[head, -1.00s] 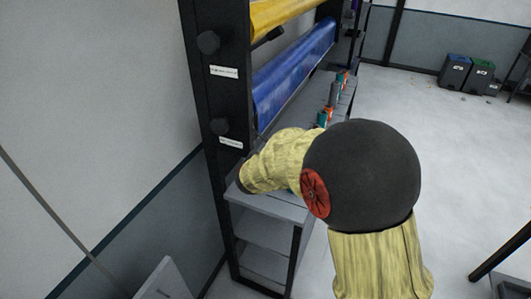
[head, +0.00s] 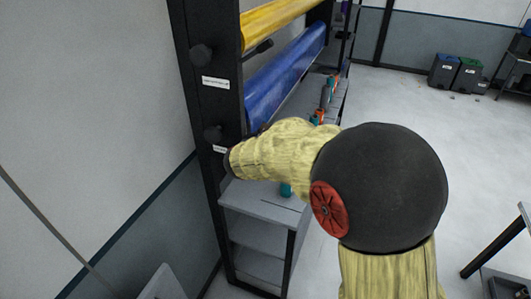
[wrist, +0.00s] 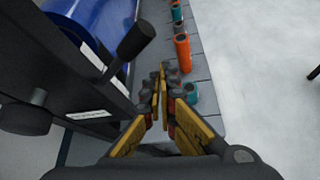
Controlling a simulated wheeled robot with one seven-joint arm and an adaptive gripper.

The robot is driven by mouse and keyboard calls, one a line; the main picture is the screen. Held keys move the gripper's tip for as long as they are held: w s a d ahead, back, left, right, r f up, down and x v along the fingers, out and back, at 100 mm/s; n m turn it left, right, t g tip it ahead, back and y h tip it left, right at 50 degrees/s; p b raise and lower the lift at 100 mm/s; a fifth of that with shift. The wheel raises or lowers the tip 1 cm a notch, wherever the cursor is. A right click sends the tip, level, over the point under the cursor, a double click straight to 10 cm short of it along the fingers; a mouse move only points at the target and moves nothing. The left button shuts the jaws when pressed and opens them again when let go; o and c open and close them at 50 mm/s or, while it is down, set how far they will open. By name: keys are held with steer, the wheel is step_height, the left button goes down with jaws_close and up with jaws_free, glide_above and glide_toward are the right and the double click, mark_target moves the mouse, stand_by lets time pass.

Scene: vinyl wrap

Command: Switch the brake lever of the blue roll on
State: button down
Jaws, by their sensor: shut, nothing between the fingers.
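The blue roll (head: 285,75) hangs in the black rack below a yellow roll. It also shows at the upper left of the wrist view (wrist: 96,20). In the wrist view a dark lever with a thick rounded end (wrist: 135,40) sticks out beside the roll's near end, tilted up and right. I take it for the brake lever. My gripper (wrist: 160,80) is shut and empty, over the grey shelf top, right of and below the lever end in the picture. It appears apart from the lever. In the head view my own arm hides the gripper and this lever.
The black rack post (head: 208,100) carries dark knobs and white labels. The yellow roll (head: 275,22) has a dark lever (head: 257,49) beneath its near end. Orange and teal cylinders (wrist: 182,52) stand along the grey shelf top (wrist: 208,85). The floor to the right is open.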

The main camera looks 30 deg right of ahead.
steer(key=shift+w+a+r, duration=0.1)
steer(key=shift+w+r, duration=0.05)
steer(key=shift+r, duration=0.45)
steer(key=shift+w+a+r, duration=0.1)
steer(key=shift+r, duration=0.45)
steer(key=shift+f, duration=0.1)
